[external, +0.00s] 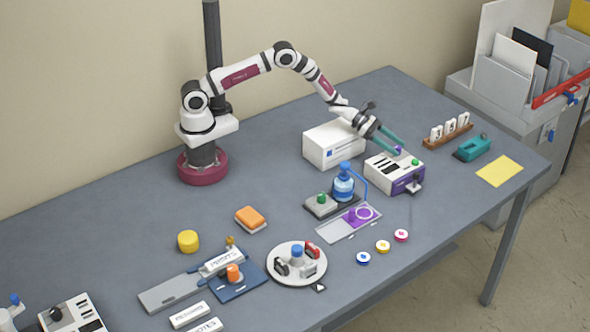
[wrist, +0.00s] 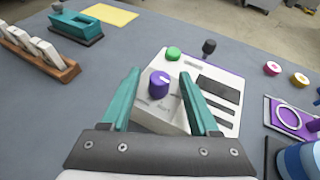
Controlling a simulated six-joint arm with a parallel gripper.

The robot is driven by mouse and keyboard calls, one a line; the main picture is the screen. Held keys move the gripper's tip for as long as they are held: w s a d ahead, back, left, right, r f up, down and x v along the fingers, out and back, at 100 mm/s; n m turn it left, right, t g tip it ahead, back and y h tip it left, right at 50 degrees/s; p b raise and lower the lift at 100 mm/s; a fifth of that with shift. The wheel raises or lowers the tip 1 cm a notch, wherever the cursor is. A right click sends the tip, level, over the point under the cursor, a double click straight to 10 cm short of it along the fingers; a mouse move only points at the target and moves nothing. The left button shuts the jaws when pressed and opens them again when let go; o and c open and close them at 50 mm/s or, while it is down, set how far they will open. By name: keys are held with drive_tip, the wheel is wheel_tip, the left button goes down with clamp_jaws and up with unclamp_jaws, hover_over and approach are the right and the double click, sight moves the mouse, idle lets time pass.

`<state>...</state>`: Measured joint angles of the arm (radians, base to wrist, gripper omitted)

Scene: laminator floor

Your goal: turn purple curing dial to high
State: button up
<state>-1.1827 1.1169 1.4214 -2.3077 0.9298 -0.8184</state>
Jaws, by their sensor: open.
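The purple curing dial (wrist: 159,84) is a short knob with a white pointer mark on top of a white control box (wrist: 222,74) with purple sides. In the external view the box (external: 380,176) stands on the right half of the table. My gripper (wrist: 161,80) is open, with its teal fingers on either side of the dial in the wrist view. I cannot tell whether they touch it. In the external view my gripper (external: 396,143) hangs over the back of the box. The printing beside the dial is too small to read.
The box also bears a green button (wrist: 173,54) and a dark lever (wrist: 208,46). A white carton (external: 334,145) stands close behind my gripper. A wooden rack (external: 447,137) and teal stapler-like tool (external: 472,149) lie to the right. A blue bottle (external: 343,186) stands to the left.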

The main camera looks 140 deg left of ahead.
drive_tip(key=shift+x, duration=0.8)
clamp_jaws()
drive_tip(key=shift+a+m+t+h, duration=0.1)
drive_tip(key=shift+m+t+h, duration=0.4)
drive_tip(key=shift+m+h, duration=1.9)
drive_tip(key=shift+h, duration=0.3)
